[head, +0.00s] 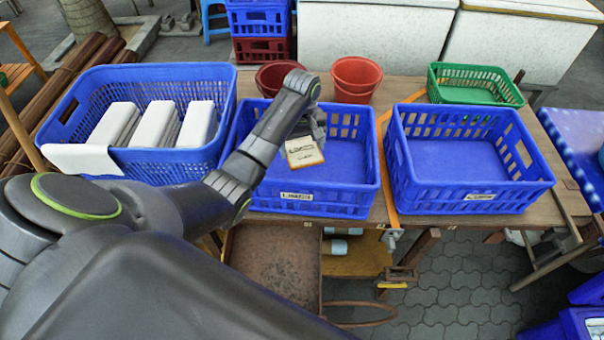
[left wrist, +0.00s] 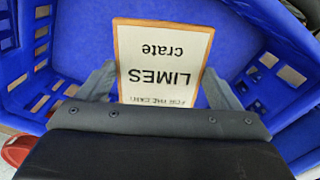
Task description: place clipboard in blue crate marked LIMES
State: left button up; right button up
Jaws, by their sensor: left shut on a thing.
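The clipboard (head: 304,154) is a small board with a tan edge and a pale sheet. In the left wrist view the clipboard (left wrist: 160,58) reads upside down "LIMES" and "crate". My left gripper (head: 312,130) is shut on it, with a finger at each side in the left wrist view (left wrist: 160,88). It holds the clipboard over the middle blue crate (head: 335,190), whose floor lies empty behind it. That crate has a small white front label, too small to read surely. The right blue crate (head: 450,165) is empty and has a similar label. My right gripper is out of view.
A blue basket (head: 195,158) at left holds several white blocks, with a white cloth (head: 80,158) over its front rim. Red buckets (head: 355,80) and a green basket (head: 475,84) stand behind the crates. The wooden table (head: 545,215) shows bare at right.

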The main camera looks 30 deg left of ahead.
aim_at(302, 150)
pick_arm(q)
notch_tip(302, 150, down, 2)
jog(key=shift+w+f+b, duration=0.1)
jog(key=shift+b, duration=0.45)
jog(key=shift+f+b, duration=0.85)
jog(key=shift+f, duration=0.1)
notch_tip(302, 150, down, 5)
jog(key=shift+f, duration=2.5)
jog(key=shift+f, duration=0.15)
jog(key=o, duration=0.8)
notch_tip(302, 150, up, 12)
jog(key=shift+r, duration=0.15)
